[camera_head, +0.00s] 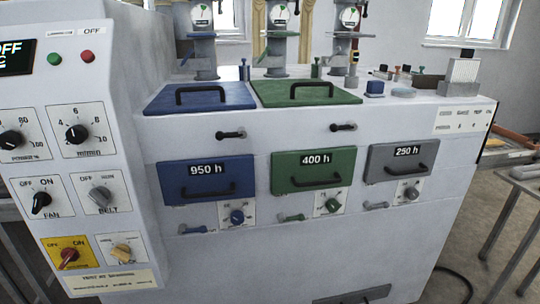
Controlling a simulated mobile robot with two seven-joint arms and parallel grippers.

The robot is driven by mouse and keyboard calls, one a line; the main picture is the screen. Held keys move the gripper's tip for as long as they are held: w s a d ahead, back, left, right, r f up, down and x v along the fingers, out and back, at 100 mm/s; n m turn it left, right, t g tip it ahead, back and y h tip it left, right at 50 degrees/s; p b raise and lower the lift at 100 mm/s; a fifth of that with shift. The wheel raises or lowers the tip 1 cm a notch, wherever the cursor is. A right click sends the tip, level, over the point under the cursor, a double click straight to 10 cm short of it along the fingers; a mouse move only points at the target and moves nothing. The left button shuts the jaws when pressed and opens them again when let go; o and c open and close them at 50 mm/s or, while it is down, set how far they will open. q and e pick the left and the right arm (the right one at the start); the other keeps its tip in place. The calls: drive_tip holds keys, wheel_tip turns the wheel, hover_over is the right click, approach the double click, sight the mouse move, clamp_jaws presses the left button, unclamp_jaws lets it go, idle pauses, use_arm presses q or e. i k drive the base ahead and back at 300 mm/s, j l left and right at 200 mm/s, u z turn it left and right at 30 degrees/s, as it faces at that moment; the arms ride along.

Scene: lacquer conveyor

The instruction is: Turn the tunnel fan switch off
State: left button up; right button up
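The fan switch (41,203) is a black rotary knob on a white plate at the left of the picture, on the machine's control panel. The plate reads OFF at upper left, ON at upper right and FAN below. The knob lies tilted, its upper end leaning right, towards the ON side; its exact pointer mark is too small to make out. Nothing covers the switch. Neither of my grippers shows in the head view.
Close by are the grey belt knob (100,196), a red knob on a yellow plate (68,257), a yellowish knob (122,252) and two black dials (77,133). Blue (207,181), green (313,170) and grey drawers (397,160) with handles are to the right.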

sight(42, 198)
drive_tip(key=j+z, duration=0.15)
drive_tip(key=j, duration=0.15)
drive_tip(key=i+j+z, duration=0.1)
drive_tip(key=j, duration=0.25)
drive_tip(key=u, duration=1.35)
